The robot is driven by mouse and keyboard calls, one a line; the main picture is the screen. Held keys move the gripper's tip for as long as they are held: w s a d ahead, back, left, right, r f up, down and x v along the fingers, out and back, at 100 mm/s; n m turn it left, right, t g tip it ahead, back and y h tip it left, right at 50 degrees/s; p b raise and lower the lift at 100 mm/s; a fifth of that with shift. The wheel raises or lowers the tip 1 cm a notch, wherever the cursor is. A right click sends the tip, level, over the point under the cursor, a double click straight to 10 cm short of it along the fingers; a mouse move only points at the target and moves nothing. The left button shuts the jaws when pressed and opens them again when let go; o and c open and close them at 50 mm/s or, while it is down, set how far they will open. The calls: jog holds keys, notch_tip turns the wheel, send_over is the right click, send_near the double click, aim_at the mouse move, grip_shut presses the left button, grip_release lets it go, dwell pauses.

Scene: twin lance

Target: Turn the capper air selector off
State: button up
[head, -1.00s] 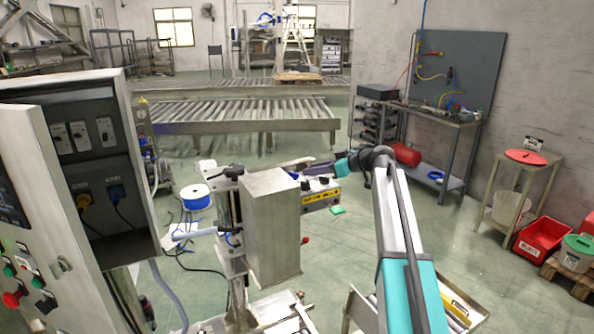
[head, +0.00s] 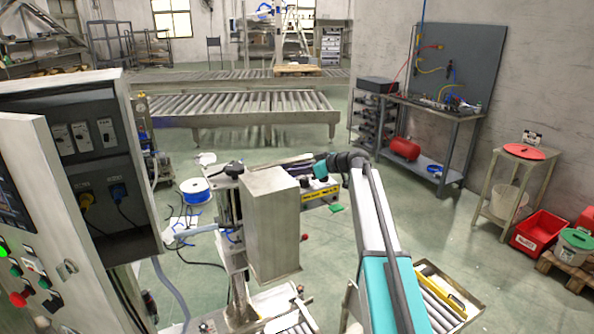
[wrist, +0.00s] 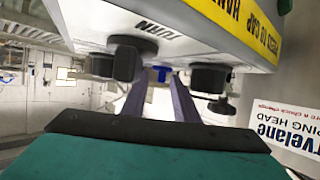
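The capping head's control box shows a yellow label strip (head: 320,194) in the head view, just right of a grey metal housing (head: 272,225). In the wrist view its underside, yellow strip (wrist: 235,25) and lettering appear upside down. Black knobs stick out of it, one at left (wrist: 127,58) and one at right (wrist: 210,78). I cannot tell which is the air selector or how it is set. My gripper (wrist: 158,84) is open, its two purple fingers apart between the knobs, with no knob visible between them. In the head view the fingers are partly hidden by the housing.
An open electrical cabinet (head: 95,150) stands close at left. A white and red sign (wrist: 290,125) is near the fingers at right in the wrist view. A roller conveyor (head: 245,108) lies behind, a workbench (head: 440,112) at the right.

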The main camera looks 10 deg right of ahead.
grip_shut()
jog(key=shift+s+m+h+b, duration=0.1)
jog(key=shift+m+h+b, duration=0.2)
jog(key=shift+b, duration=0.2)
jog(key=shift+s+a+f+m+t+b, duration=0.1)
jog(key=shift+m+t+b, duration=0.2)
jog(key=shift+t+b, duration=0.25)
jog(key=shift+a+m+t+h+b, duration=0.1)
jog(key=shift+m+t+h+b, duration=0.35)
jog(key=shift+m+h+b, duration=0.45)
jog(key=shift+s+a+m+t+h+b, duration=0.1)
jog(key=shift+m+t+h+b, duration=0.35)
jog(key=shift+m+h, duration=0.35)
jog(key=shift+r+m+t+h, duration=0.2)
jog(key=shift+m+t+h, duration=0.25)
jog(key=shift+h, duration=0.45)
jog(key=shift+m, duration=0.35)
jog(key=shift+o, duration=0.4)
grip_release()
